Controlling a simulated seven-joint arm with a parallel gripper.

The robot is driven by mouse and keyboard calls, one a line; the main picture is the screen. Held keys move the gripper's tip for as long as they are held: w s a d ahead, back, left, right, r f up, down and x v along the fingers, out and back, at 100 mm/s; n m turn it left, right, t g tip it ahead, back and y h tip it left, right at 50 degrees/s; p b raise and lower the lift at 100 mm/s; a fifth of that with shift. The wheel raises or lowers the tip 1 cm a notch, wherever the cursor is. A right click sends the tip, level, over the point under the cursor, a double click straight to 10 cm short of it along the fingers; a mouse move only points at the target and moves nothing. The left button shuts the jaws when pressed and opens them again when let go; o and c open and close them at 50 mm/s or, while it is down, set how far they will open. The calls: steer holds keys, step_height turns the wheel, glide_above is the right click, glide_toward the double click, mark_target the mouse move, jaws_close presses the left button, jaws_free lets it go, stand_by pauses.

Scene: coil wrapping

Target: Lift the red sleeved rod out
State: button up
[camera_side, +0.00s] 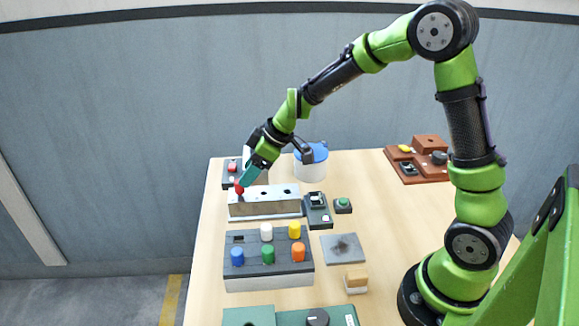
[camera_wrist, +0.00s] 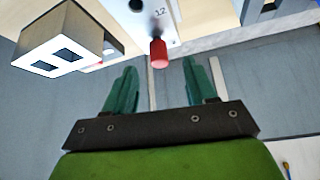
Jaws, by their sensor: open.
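The red sleeved rod (camera_side: 239,188) stands at the left end of a pale metal block with holes (camera_side: 265,208). In the wrist view the red sleeve (camera_wrist: 159,54) shows just beyond the fingertips, roughly midway between them, next to a "12" mark on the block's face (camera_wrist: 176,30). My gripper (camera_side: 245,181) is at the rod's top in the side view, its teal fingers pointing down and left. In the wrist view my gripper (camera_wrist: 160,66) is open, with nothing seen held. The rod's lower part is hidden in the block.
A white block with two dark openings (camera_wrist: 52,58) is close on the left in the wrist view. A grey rack with coloured pegs (camera_side: 268,272) stands in front of the metal block. A blue-lidded white container (camera_side: 312,168) stands behind. The table's right middle (camera_side: 380,225) is clear.

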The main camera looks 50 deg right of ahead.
steer(key=x, duration=0.5)
steer(key=shift+w+a+f, duration=0.1)
steer(key=shift+w+a, duration=0.05)
steer(key=shift+w, duration=0.25)
steer(key=shift+c, duration=0.3)
jaws_close()
step_height(320, 180, up, 10)
steer(key=shift+r, duration=0.1)
